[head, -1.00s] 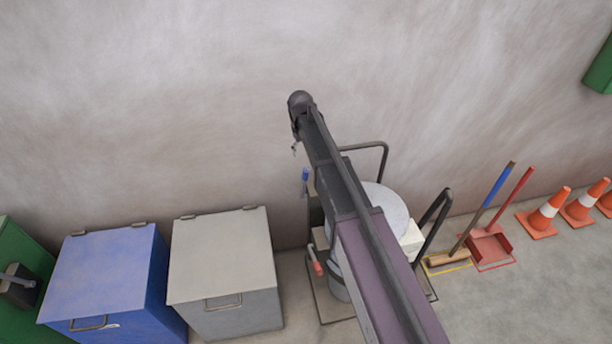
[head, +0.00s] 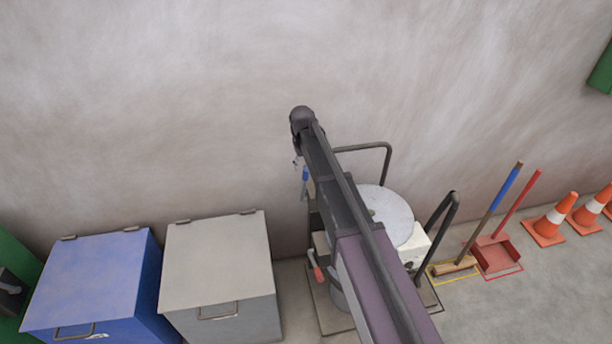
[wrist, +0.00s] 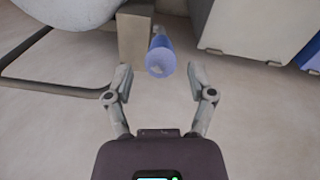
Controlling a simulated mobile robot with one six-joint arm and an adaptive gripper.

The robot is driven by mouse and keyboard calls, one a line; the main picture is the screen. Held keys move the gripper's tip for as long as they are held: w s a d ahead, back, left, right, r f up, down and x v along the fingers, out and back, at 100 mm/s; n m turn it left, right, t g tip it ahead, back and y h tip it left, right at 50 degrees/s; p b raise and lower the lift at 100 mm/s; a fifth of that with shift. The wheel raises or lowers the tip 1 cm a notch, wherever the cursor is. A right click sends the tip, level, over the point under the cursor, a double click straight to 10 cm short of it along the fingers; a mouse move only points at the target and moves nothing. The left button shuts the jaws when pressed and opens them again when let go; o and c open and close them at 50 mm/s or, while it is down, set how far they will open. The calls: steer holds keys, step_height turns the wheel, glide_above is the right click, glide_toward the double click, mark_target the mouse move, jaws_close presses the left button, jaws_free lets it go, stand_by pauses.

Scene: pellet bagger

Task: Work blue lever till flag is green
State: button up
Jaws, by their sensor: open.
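The blue lever (head: 305,177) stands upright at the left side of the pellet bagger (head: 388,212) in the head view. In the wrist view the blue lever (wrist: 160,58) shows end-on, ahead of my gripper and between the lines of its two fingers. My gripper (wrist: 157,75) is open and empty, with its fingertips spread on either side of the lever's near end. In the head view my gripper (head: 299,162) is small, just above the lever's top. I cannot tell whether it touches. No flag can be made out; my arm hides part of the machine.
A red-handled lever (head: 318,273) sits low on the bagger's left. A grey bin (head: 215,260) and a blue bin (head: 90,280) stand to the left. Dark rails rise around the bagger. A broom (head: 495,210), red dustpan (head: 497,254) and cones (head: 548,220) are at right.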

steer(key=shift+f+b, duration=1.05)
steer(key=shift+f, duration=0.3)
jaws_close()
